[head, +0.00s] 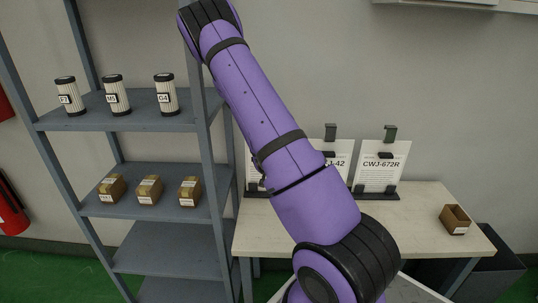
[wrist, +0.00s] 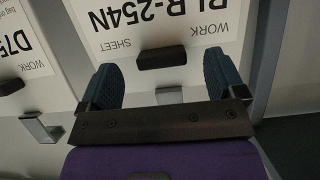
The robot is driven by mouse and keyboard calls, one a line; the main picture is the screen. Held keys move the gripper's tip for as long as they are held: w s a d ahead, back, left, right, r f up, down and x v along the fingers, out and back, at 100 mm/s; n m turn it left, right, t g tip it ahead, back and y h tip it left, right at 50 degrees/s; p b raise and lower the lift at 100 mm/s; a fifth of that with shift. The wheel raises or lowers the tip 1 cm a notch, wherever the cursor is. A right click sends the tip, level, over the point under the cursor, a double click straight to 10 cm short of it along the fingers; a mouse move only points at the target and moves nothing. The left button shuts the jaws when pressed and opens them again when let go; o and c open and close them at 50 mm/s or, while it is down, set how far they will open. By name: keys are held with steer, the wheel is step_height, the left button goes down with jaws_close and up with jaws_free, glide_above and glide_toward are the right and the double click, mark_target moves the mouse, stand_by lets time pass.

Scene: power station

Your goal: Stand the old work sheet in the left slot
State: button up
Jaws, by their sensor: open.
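In the wrist view my gripper (wrist: 160,78) is open, its two blue fingers on either side of a black grip block (wrist: 162,57) on a white work sheet (wrist: 165,22). The sheet's print is upside down and cropped, ending in "254N". I cannot tell whether the fingers touch the block. In the head view my gripper is not visible. There, a sheet marked CWJ-672R (head: 381,166) and one ending in "42" (head: 342,160) stand in dark holders on the table. My arm hides most of the holder at left (head: 254,187). Which sheet is the old one is unclear.
A second sheet (wrist: 18,50) starting "D75" is at left in the wrist view, above a metal bracket (wrist: 40,130). In the head view, the table (head: 425,215) carries a small brown box (head: 455,219). A grey shelf (head: 150,121) with canisters and boxes stands left.

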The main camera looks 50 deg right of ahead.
steer(key=v, duration=0.9)
steer(key=shift+s+a+r, duration=0.15)
steer(key=shift+a+r, duration=0.05)
steer(key=shift+a, duration=0.1)
